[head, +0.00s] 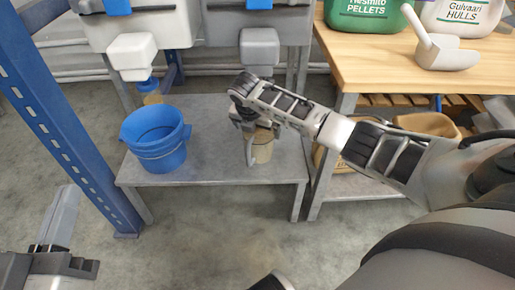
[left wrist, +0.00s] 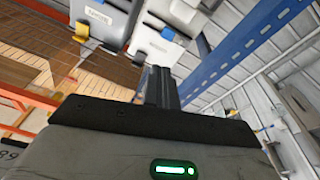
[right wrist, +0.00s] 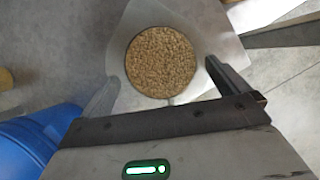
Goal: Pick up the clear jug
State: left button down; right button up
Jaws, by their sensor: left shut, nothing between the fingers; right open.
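The clear jug (head: 263,150) stands on the low grey metal table, below the grey hopper outlet; my right arm covers part of it. In the right wrist view, a round surface of tan pellets (right wrist: 160,62) shows from above between my fingers; I take it to be the jug's contents. My right gripper (head: 249,150) is at the jug in the head view, and its open fingers (right wrist: 161,88) lie on either side of the pellets. I cannot tell if they touch the jug. My left gripper (head: 60,218) is shut and empty at the lower left, far from the jug.
A blue bucket (head: 158,155) stands on the left of the low table (head: 215,165). White (head: 132,52) and grey (head: 260,48) hopper outlets hang above. A blue post (head: 70,120) rises at left. The wooden bench (head: 380,62) at right holds a scoop (head: 440,50) and containers.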

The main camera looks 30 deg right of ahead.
jog(key=x, duration=0.2)
jog(key=shift+s+a+f+b, duration=0.1)
jog(key=shift+f+b, duration=0.3)
pick_arm(q)
notch_tip(320, 180, up, 3)
jog(key=shift+w+a+f+m+t+h, duration=0.1)
jog(key=shift+m+t+h, duration=0.2)
jog(key=shift+m, duration=0.25)
jog(key=shift+w+f+m+t+h, duration=0.1)
jog(key=shift+m+t+h, duration=0.2)
jog(key=shift+m, duration=0.25)
pick_arm(e)
jog(key=c, duration=1.1)
jog(key=shift+o, duration=0.2)
